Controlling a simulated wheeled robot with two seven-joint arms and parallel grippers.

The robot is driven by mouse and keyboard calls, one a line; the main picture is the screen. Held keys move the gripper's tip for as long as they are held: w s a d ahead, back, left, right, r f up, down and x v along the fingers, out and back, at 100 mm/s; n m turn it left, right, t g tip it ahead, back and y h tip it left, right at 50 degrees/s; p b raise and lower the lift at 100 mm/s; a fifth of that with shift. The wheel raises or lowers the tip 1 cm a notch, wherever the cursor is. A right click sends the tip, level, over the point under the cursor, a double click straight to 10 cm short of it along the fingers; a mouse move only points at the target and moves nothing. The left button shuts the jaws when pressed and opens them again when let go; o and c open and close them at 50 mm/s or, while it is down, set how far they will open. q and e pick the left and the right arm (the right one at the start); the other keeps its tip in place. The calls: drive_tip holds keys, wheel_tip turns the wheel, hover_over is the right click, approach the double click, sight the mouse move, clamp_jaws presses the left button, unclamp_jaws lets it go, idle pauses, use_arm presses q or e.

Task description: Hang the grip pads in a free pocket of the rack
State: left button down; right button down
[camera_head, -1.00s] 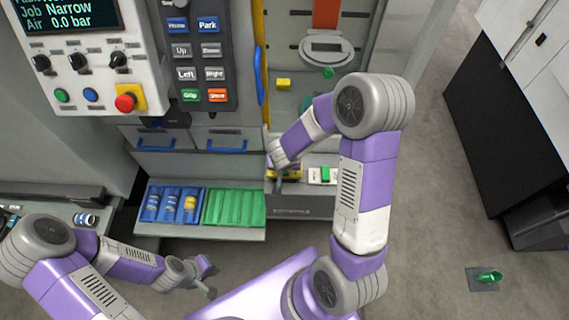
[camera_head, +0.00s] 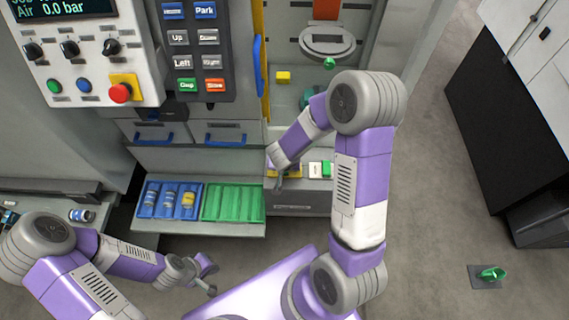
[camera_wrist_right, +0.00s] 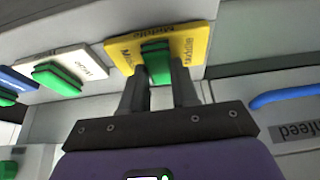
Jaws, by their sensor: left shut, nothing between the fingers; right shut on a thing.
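The yellow grip pad plate marked "Middle" (camera_wrist_right: 120,50) has a green block on its face. My right gripper (camera_wrist_right: 160,82) is shut on this green block. In the head view my right gripper (camera_head: 279,178) is low at the cabinet's front, with the yellow plate (camera_head: 292,171) partly hidden behind it. A white plate with a green block (camera_wrist_right: 72,66) is beside it, and a blue plate (camera_wrist_right: 14,80) is farther left. I cannot tell whether the yellow plate rests in a pocket or is free. My left gripper (camera_head: 208,279) is shut and empty, away from the rack.
A blue tray (camera_head: 147,211) with several small rolls and an empty green tray (camera_head: 232,203) are on a shelf left of my right gripper. A control panel (camera_head: 207,50) hangs above. A blue drawer handle (camera_wrist_right: 285,96) is right of the yellow plate. A green object (camera_head: 491,273) is on the floor.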

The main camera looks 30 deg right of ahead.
drive_tip(key=c, duration=0.8)
unclamp_jaws()
drive_tip(key=p+v, duration=0.4)
drive_tip(key=v, duration=0.3)
drive_tip(key=shift+r, duration=0.35)
drive_tip(key=shift+a+f, duration=0.1)
